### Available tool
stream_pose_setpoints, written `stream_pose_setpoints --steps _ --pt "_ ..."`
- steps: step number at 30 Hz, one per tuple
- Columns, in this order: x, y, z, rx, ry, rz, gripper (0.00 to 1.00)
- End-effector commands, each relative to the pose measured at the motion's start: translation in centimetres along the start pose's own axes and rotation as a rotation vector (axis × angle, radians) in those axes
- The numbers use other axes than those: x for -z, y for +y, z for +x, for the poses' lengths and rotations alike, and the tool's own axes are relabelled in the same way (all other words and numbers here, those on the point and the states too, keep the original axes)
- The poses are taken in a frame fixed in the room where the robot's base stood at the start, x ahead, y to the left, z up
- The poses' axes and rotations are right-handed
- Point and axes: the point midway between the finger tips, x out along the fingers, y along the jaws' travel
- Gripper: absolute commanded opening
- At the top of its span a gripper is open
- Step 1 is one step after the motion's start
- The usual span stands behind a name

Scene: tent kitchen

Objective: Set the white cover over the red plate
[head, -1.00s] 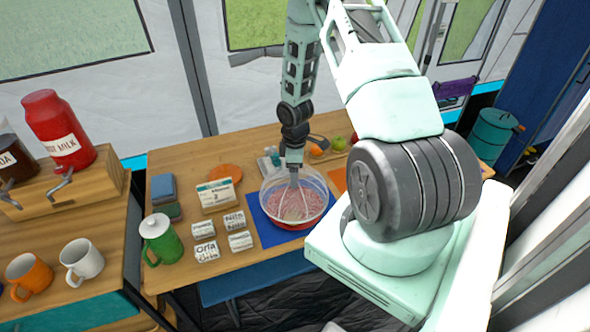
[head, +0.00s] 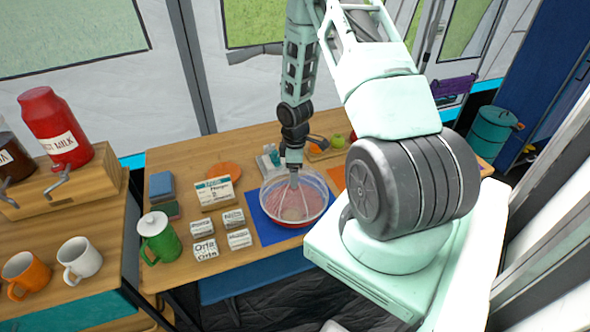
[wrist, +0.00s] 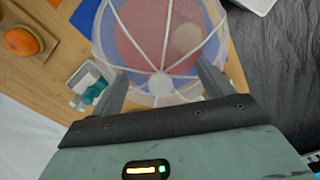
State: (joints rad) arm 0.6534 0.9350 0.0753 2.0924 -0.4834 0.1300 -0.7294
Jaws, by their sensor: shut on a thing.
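The white cover (head: 312,189) is a see-through mesh dome with white ribs; it also shows in the wrist view (wrist: 163,84). My gripper (head: 293,178) is shut on its top, and its fingers flank the hub in the wrist view (wrist: 166,76). The red plate (head: 289,225) lies on a blue mat (head: 258,227), directly beneath the cover and seen through the mesh. A pale round item shows through the mesh on the plate. The cover's rim is at or very near the plate; I cannot tell whether it rests there.
Small labelled boxes (head: 239,239) and a larger box (head: 216,192) stand left of the mat. A green pot (head: 159,239) is farther left. An orange disc (head: 224,170) and a bottle (head: 272,156) are behind. A board with fruit (head: 325,152) is at the back right.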

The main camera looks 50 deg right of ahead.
Motion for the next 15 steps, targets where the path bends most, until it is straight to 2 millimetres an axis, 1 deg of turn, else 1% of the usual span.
stream_pose_setpoints --steps 15 --pt "0.0 0.0 1.6 0.0 0.0 0.0 0.43"
